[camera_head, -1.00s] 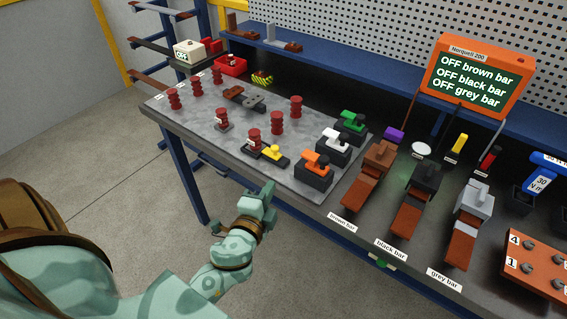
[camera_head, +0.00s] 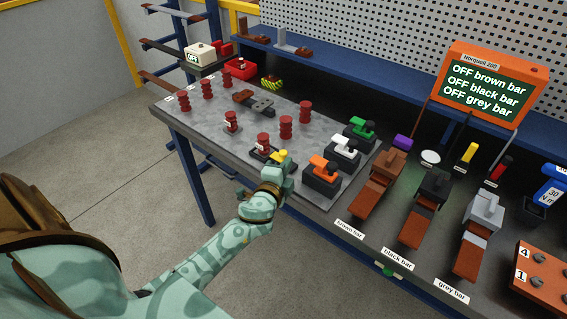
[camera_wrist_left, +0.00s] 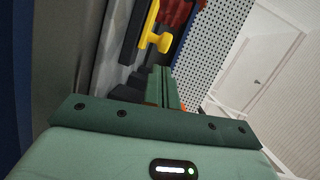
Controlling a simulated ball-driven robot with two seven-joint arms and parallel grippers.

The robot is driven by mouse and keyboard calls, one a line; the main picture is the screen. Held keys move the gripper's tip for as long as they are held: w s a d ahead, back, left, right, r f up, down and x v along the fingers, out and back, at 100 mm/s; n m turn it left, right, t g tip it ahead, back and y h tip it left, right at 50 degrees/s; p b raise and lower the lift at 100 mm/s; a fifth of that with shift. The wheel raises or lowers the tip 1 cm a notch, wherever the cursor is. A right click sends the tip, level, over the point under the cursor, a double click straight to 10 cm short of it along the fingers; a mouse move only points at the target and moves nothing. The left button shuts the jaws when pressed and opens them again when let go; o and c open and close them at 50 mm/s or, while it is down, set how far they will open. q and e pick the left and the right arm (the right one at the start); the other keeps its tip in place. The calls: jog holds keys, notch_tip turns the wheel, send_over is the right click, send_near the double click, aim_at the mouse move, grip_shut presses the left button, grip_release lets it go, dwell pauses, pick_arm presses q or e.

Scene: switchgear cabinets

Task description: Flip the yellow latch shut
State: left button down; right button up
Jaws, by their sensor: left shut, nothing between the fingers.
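The yellow latch (camera_head: 279,156) is near the front edge of the grey panel, beside a red ribbed post. My left gripper (camera_head: 285,168) is at the panel's front edge, close to the latch, and hides part of it in the head view. In the left wrist view the yellow latch (camera_wrist_left: 154,36) shows its knob and arm, beyond the tips of my left gripper (camera_wrist_left: 163,78). The fingers are together with nothing between them. I cannot tell whether they touch the latch. My right gripper is not in view.
The grey panel (camera_head: 205,122) carries several red posts. Orange (camera_head: 320,176), white (camera_head: 343,152) and green (camera_head: 359,131) handled switches stand right of the latch. Brown, black and grey bar switches stand further right. A screen (camera_head: 490,85) reads OFF for all three bars.

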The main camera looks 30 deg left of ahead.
aim_at(281, 154)
pick_arm(q)
jog(key=shift+w+a+f, duration=0.15)
jog(key=shift+w+a, duration=0.25)
jog(key=shift+a, duration=0.3)
jog(key=shift+a, duration=0.1)
jog(key=shift+a, duration=1)
